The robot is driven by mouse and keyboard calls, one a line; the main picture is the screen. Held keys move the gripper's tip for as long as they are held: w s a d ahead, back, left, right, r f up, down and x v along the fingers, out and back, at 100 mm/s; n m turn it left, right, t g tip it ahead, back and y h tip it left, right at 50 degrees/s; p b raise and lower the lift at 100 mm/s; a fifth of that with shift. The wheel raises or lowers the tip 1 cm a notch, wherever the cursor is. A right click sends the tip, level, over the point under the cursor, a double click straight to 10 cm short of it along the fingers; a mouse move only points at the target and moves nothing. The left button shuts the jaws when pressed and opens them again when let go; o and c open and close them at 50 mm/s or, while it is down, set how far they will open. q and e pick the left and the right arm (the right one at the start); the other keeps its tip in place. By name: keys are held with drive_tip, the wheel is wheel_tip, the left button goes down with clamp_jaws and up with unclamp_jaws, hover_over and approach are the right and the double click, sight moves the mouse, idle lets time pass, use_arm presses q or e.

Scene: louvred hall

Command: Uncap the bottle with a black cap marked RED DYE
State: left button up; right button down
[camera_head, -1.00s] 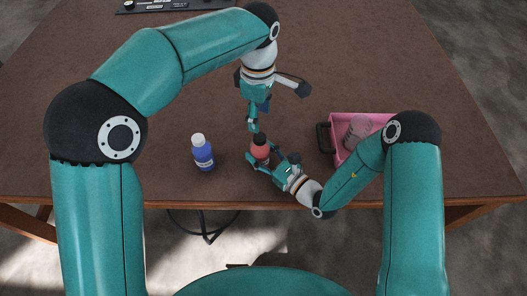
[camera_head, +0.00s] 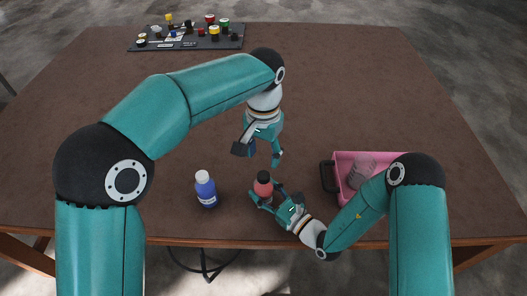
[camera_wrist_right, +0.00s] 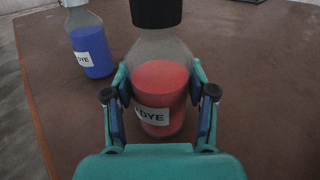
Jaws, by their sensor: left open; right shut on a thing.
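The bottle with red contents (camera_head: 263,189) stands upright near the table's front edge, its black cap (camera_wrist_right: 156,12) on. In the right wrist view the bottle (camera_wrist_right: 161,88) has a white label reading "DYE"; the rest of the label is hidden. My right gripper (camera_head: 268,195) is shut on the bottle's body from the right, with its fingers (camera_wrist_right: 165,95) on both sides. My left gripper (camera_head: 258,157) points down, open and empty, above the bottle's cap and apart from it in the head view.
A blue dye bottle (camera_head: 205,190) with a white cap stands left of the red one. A pink tray (camera_head: 345,160) with a dark handle and a clear vessel (camera_head: 361,170) in it is at right. A dark board (camera_head: 190,43) with several coloured knobs lies at the back left.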

sight(264, 175)
use_arm(q)
drive_tip(key=m, duration=1)
drive_tip(key=shift+m, duration=0.4)
drive_tip(key=m, duration=1)
drive_tip(key=shift+f, duration=4)
